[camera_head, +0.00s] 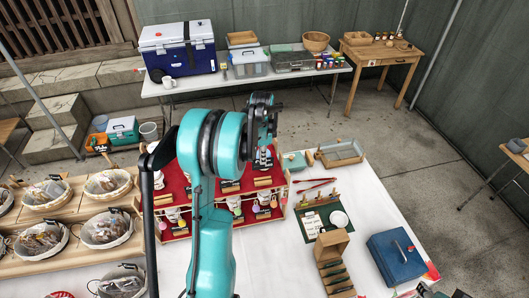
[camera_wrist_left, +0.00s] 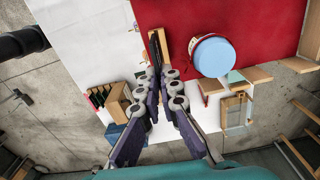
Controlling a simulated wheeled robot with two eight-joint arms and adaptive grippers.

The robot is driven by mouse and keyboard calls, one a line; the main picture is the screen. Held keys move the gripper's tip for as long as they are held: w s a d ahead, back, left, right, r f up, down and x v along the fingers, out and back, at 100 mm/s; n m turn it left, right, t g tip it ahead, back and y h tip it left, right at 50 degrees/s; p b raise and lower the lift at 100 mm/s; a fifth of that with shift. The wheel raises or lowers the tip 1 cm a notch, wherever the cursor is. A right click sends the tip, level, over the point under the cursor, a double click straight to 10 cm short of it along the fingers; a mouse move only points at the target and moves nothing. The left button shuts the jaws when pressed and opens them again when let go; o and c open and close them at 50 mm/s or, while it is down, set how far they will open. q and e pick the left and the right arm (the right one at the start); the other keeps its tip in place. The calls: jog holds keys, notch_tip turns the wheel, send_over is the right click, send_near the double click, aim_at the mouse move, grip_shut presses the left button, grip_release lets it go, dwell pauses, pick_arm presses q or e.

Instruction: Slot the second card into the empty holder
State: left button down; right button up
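My left gripper (camera_head: 263,112) points down over the red display shelf, with its teal arm rising in front. In the left wrist view its fingers (camera_wrist_left: 161,76) are close together around a thin dark card (camera_wrist_left: 154,50), seen nearly edge-on. A dark card with white marks (camera_head: 263,159) shows below the gripper in the head view. A light wooden holder (camera_wrist_left: 165,43) is right beside the card; whether the card is seated in it is unclear. Other wooden holders (camera_head: 230,187) are on the red shelf. My right gripper is not seen.
A pale blue round object (camera_wrist_left: 212,56) sits close to the fingers on the red cloth. Baskets of wrapped goods (camera_head: 105,229) stand at left. A wooden rack (camera_head: 333,244), dark green board (camera_head: 321,218) and blue box (camera_head: 397,257) are on the white table at right.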

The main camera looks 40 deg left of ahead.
aim_at(263, 167)
pick_arm(q)
jog(key=shift+f, duration=0.1)
jog(key=shift+f+b, duration=0.2)
jog(key=shift+b, duration=0.2)
notch_tip(263, 167, down, 5)
jog(key=b, duration=0.4)
jog(key=shift+f, duration=0.15)
jog(key=shift+b, duration=0.65)
dwell(1.3)
jog(key=shift+f+b, duration=0.95)
jog(key=shift+f, duration=0.25)
jog(key=c, duration=2.2)
grip_release()
jog(key=o, duration=0.6)
jog(key=shift+c, duration=0.2)
